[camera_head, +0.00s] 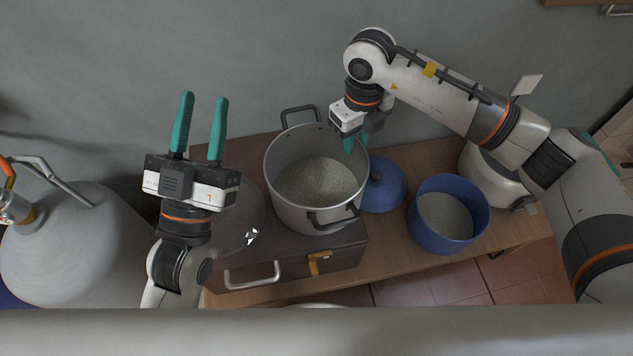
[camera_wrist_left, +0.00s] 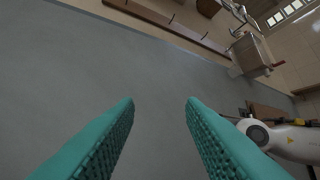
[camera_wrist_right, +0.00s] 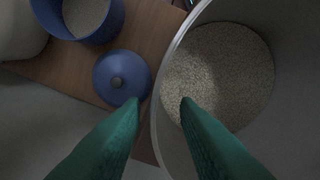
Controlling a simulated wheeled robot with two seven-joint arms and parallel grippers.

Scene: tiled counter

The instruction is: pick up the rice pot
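The rice pot, a large grey metal pot (camera_head: 290,208) with two dark handles, stands upright on a brown case and holds pale rice (camera_head: 318,183). My right gripper (camera_head: 356,146) is above the pot's right rim, pointing down. In the right wrist view its open fingers (camera_wrist_right: 158,104) appear on either side of the pot wall (camera_wrist_right: 168,140); I cannot tell whether they touch it. My left gripper (camera_head: 203,97) is left of the pot, raised and pointing toward the wall. The left wrist view shows its fingers (camera_wrist_left: 160,102) open and empty.
The brown case (camera_head: 345,256) has a metal handle and a yellow latch. A blue lid (camera_head: 388,190) and a blue pot (camera_head: 440,238) with pale contents stand to the right on the wooden surface. A clear lid (camera_head: 240,232) lies left of the pot. A large grey tank (camera_head: 80,245) is at far left.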

